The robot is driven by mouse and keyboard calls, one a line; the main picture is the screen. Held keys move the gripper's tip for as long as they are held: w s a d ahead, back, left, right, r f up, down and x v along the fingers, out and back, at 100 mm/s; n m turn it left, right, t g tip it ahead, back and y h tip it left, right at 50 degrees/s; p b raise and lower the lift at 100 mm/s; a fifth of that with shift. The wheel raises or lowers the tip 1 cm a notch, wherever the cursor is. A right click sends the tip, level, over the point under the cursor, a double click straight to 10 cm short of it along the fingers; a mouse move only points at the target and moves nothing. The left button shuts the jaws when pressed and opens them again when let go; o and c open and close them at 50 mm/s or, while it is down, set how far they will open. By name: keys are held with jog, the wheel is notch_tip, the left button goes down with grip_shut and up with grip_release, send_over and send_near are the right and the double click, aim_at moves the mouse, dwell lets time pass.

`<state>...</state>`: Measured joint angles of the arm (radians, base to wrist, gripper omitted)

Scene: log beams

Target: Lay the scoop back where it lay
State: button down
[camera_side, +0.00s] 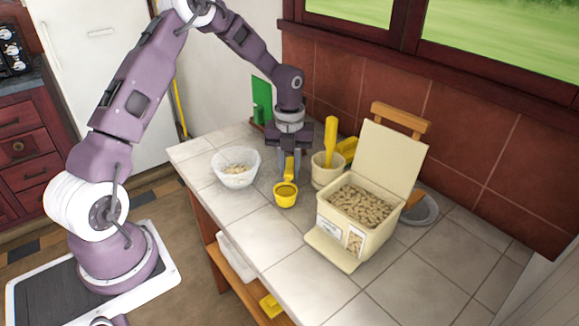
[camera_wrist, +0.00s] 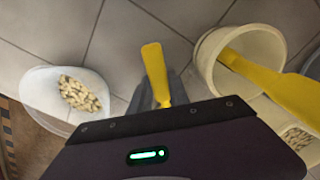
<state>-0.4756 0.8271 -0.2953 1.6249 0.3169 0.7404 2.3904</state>
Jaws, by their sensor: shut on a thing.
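My gripper (camera_side: 290,172) is shut on the yellow scoop (camera_side: 286,195), with its fingers at the handle. In the wrist view the yellow handle (camera_wrist: 155,70) stands out between the grey fingers, and the cup is hidden. A clear bowl (camera_side: 236,177) with some pale nuts in it is left of my gripper; it also shows in the wrist view (camera_wrist: 42,98). The cream bin (camera_side: 372,236) is full of nuts, its lid open.
A cream pot (camera_side: 325,177) holding yellow utensils stands close to the right of my gripper; it also shows in the wrist view (camera_wrist: 208,65). A grey dish (camera_side: 422,212) is behind the bin. The counter (camera_side: 255,240) in front of the scoop is clear.

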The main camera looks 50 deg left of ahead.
aim_at(290, 169)
jog(key=shift+f, duration=0.3)
jog(key=c, duration=1.2)
grip_release()
jog(key=shift+o, duration=0.2)
notch_tip(290, 169, up, 8)
jog(key=shift+s+d+f, duration=0.1)
jog(key=shift+d, duration=0.05)
jog(key=s+d+r+n+t+y, duration=0.1)
jog(key=s+d+r+n, duration=0.25)
jog(key=r+n, duration=0.2)
jog(key=s+d+r+n+t, duration=0.1)
jog(key=s+d+r+n, duration=0.1)
jog(key=s+r+n, duration=0.3)
jog(key=s+d+r+n+t, duration=0.1)
jog(key=s+d+r+n, duration=0.1)
jog(key=s+n, duration=0.6)
jog(key=s+d+r+n+t+h, duration=0.1)
jog(key=s+d+r+n+t, duration=0.1)
jog(key=s+d+n, duration=0.3)
jog(key=s+r+n, duration=0.1)
jog(key=s+n, duration=0.2)
jog(key=s, duration=0.3)
jog(key=shift+t, duration=0.3)
